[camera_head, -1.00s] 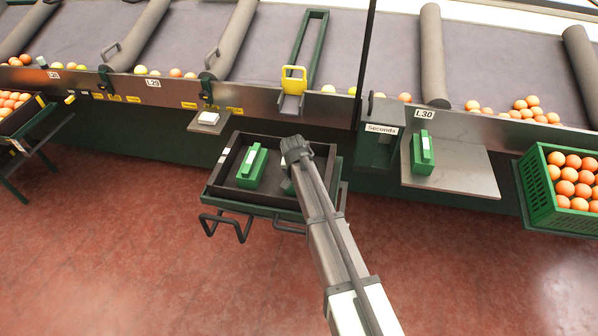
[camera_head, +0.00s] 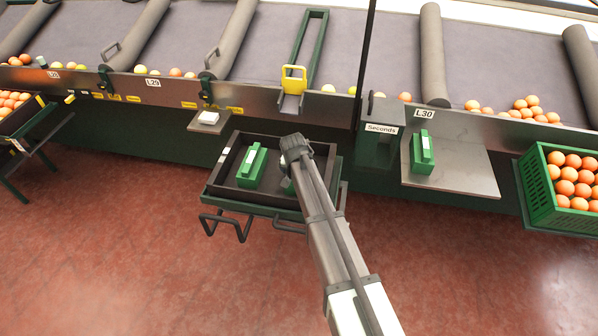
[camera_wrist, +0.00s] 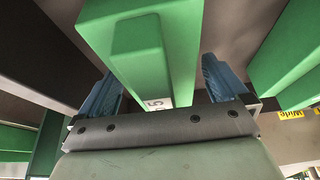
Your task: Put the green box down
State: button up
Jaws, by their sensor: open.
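My gripper (camera_wrist: 162,88) is open in the wrist view, its two blue fingers on either side of a green box (camera_wrist: 145,45). That box has a raised block with a white label. Gaps show beside it, so the fingers look apart from it. In the head view my gripper is over the right part of the dark tray (camera_head: 232,194), where my arm hides most of this box (camera_head: 287,187). A second green box (camera_head: 251,166) with a white label stands in the tray to the left. A green box (camera_wrist: 288,60) also shows at the right in the wrist view.
Another green box (camera_head: 422,153) stands on a metal shelf (camera_head: 465,175) right of the Seconds bin (camera_head: 378,150). A green crate of oranges (camera_head: 538,190) is at far right. The conveyor edge (camera_head: 250,100) runs behind the tray. Black handles (camera_head: 228,226) stick out in front.

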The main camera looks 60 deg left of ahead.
jog(key=v, duration=1.1)
jog(key=shift+r, duration=0.1)
jog(key=shift+s, duration=0.1)
jog(key=shift+a+r, duration=0.1)
jog(key=shift+r, duration=0.25)
jog(key=a+r+g, duration=0.1)
jog(key=a+r, duration=0.9)
notch_tip(320, 180, down, 10)
jog(key=s+d+g+h, duration=0.1)
jog(key=d+g+h, duration=0.1)
jog(key=h, duration=0.1)
jog(key=shift+s+f, duration=0.25)
jog(key=shift+s, duration=0.15)
notch_tip(320, 180, up, 10)
dwell(0.5)
